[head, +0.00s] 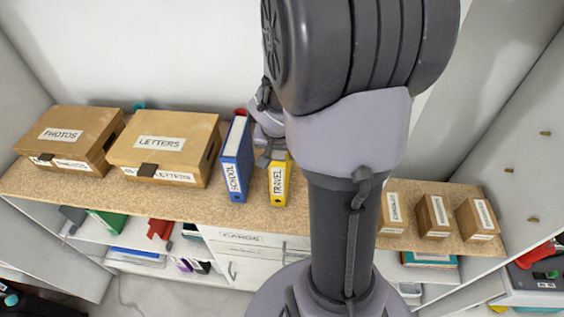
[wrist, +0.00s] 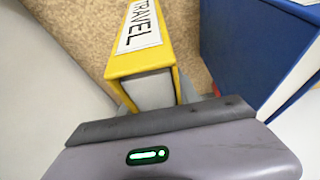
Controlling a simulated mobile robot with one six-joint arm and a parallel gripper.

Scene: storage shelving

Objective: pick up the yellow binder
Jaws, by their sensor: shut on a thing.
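The yellow binder (head: 279,184), labelled TRAVEL, stands upright on the brown speckled shelf (head: 150,206) in the head view, just right of the blue binder (head: 236,165) labelled SCHOOL. My gripper (head: 272,150) reaches its upper end from above; my arm hides part of the area to its right. In the wrist view the yellow binder (wrist: 145,55) lies between the fingers, and my gripper (wrist: 155,95) is shut on it. The far finger is mostly hidden behind the binder. The blue binder (wrist: 255,45) is close beside it in the wrist view.
Cardboard boxes labelled LETTERS (head: 165,148) and PHOTOS (head: 70,138) stand on the left of the shelf. Several small brown boxes (head: 435,214) stand on the right. White drawers (head: 245,255) are below. A red round thing (head: 240,112) shows behind the blue binder.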

